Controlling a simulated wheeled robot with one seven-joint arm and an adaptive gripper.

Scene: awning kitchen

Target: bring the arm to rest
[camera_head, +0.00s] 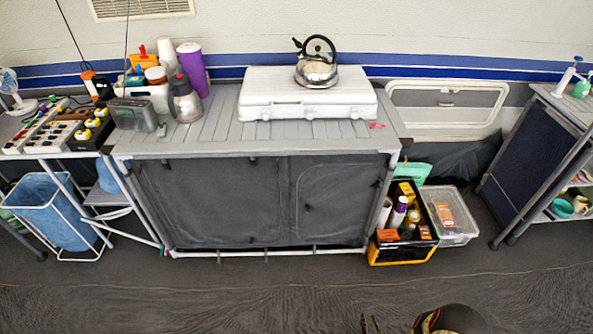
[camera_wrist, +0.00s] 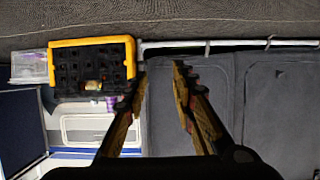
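My gripper (camera_wrist: 160,75) shows in the wrist view with its two dark and yellow-brown fingers apart and nothing between them. Behind the gap is the grey cabinet front (camera_wrist: 190,100), which is seen upside down and not touched. In the head view only small parts of my arm and gripper show at the bottom edge, right of centre, in front of the cabinet (camera_head: 225,205) and over the dark floor. Most of my arm is out of view.
A black and yellow crate (camera_head: 385,259) with bottles and a clear bin (camera_head: 455,238) stand right of the cabinet. A kettle (camera_head: 316,74) sits on the white stove case (camera_head: 270,103). A shelf (camera_head: 525,160) is far right. The front floor (camera_head: 200,295) is clear.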

